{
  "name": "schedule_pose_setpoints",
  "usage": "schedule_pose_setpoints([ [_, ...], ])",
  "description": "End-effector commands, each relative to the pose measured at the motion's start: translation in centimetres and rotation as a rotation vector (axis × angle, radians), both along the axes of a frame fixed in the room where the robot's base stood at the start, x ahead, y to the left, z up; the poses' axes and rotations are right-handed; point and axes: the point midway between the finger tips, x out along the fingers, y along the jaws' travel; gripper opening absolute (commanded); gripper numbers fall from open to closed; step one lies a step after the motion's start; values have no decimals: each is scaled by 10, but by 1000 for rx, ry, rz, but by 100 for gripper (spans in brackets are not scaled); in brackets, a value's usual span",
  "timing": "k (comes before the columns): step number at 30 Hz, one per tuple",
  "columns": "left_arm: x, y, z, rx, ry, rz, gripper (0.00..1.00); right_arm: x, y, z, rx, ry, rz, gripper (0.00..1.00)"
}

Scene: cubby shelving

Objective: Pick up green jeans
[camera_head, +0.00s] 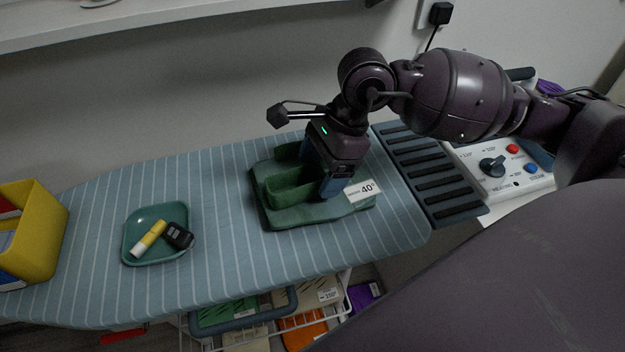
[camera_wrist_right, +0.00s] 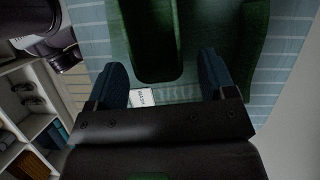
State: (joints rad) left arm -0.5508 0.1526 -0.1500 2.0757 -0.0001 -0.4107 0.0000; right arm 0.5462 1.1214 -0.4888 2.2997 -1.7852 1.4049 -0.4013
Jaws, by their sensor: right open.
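The green jeans (camera_head: 290,213) lie folded on the striped ironing board, with raised folds at the back and a white 40° tag (camera_head: 363,190) at the right. My right gripper (camera_head: 323,180) points down at the right part of the jeans. In the right wrist view, its two blue fingers (camera_wrist_right: 165,75) stand apart, with green fabric (camera_wrist_right: 186,40) in front of and between them. I cannot tell whether the fingers touch the fabric. The gripper hides part of the jeans. My left gripper is not in view.
A teal tray (camera_head: 135,232) with a yellow-and-white tube and a black key fob sits left on the ironing board (camera_head: 225,215). A yellow bin (camera_head: 45,235) is at the far left. A dark slatted rest and control panel (camera_head: 530,168) are right. Shelves hang below.

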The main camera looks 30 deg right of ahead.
Motion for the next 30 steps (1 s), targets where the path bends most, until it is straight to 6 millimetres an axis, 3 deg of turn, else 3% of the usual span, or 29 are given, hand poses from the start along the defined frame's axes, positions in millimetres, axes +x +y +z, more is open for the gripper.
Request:
schedule_pose_setpoints([
  [9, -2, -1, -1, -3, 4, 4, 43, 0, 2, -5, 0, -1, 0, 77],
  [24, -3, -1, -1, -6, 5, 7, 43, 0, 2, -4, 0, -1, 1, 2],
  [30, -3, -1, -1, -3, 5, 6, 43, 0, 2, -4, 1, -3, 1, 0],
])
